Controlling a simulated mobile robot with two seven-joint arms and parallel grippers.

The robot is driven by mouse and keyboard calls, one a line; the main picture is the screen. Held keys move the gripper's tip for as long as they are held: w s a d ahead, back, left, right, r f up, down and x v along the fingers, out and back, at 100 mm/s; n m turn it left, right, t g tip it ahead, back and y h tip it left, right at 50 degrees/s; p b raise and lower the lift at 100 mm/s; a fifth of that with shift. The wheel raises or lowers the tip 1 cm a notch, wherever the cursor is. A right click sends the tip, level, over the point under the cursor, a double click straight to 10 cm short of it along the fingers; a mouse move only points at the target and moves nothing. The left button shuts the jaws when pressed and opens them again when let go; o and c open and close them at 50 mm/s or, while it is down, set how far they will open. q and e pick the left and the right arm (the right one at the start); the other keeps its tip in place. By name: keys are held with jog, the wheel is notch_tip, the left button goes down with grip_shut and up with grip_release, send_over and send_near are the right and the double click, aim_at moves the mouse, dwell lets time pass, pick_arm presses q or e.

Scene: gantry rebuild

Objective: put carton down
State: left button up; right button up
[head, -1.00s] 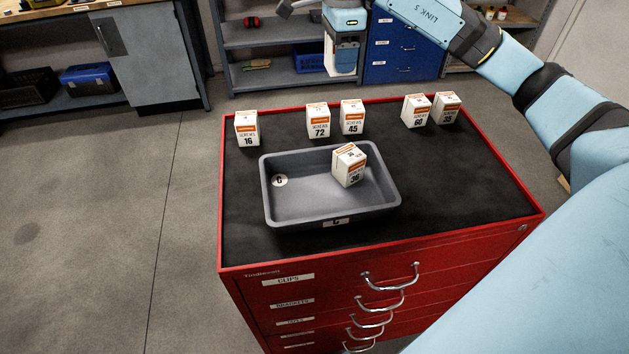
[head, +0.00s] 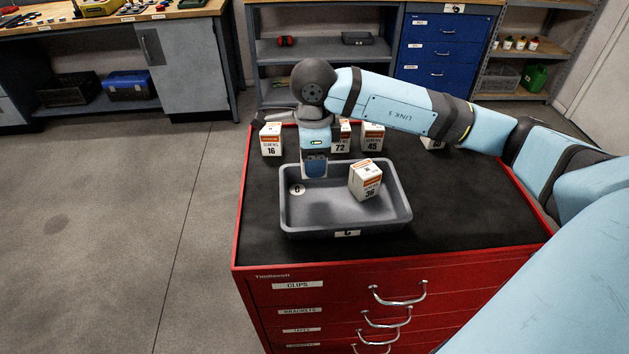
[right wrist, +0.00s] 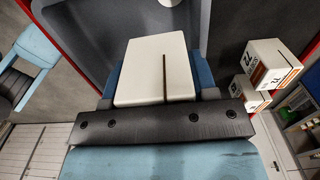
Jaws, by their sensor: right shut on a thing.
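My right gripper (head: 314,170) points down at the back left part of the grey tray (head: 345,233). In the right wrist view its blue fingers (right wrist: 155,85) are shut on a plain white carton (right wrist: 150,65) with a dark line on its face. In the head view the fingers mostly hide this carton. Whether it touches the tray floor I cannot tell. Another white and orange carton, marked 36 (head: 366,182), stands in the right half of the tray. My left gripper is out of view.
The tray sits on the black top of a red drawer cabinet (head: 420,275). Along its back edge stand cartons 16 (head: 271,141), 72 (head: 341,143) and 45 (head: 372,139); my arm covers others further right. The tray's front middle is clear.

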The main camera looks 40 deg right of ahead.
aim_at(314, 194)
jog(key=shift+f, duration=3.6)
jog(key=shift+f, duration=0.15)
jog(key=o, duration=0.7)
jog(key=shift+r, duration=0.35)
notch_tip(314, 194, up, 12)
jog(key=shift+f, duration=0.15)
